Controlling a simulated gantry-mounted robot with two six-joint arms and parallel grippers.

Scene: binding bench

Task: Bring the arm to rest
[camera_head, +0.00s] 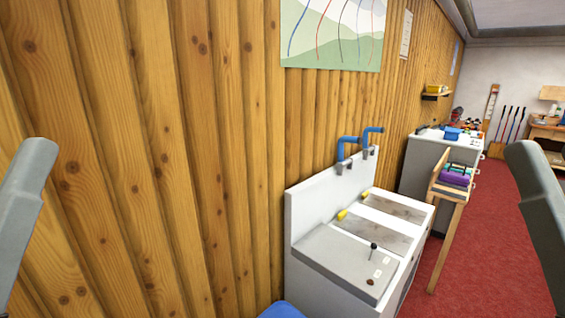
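A grey link of my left arm (20,215) stands at the left edge, in front of the wooden wall. A grey link of my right arm (540,205) stands at the right edge, above the red carpet. Neither link touches anything that I can see. Both grippers are outside the picture, so I cannot see their fingers or whether they hold anything.
A wooden stand (445,225) holds a purple item. A white cabinet (420,170) stands behind. A blue object (282,310) shows at the bottom. Red carpet (500,240) is clear.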

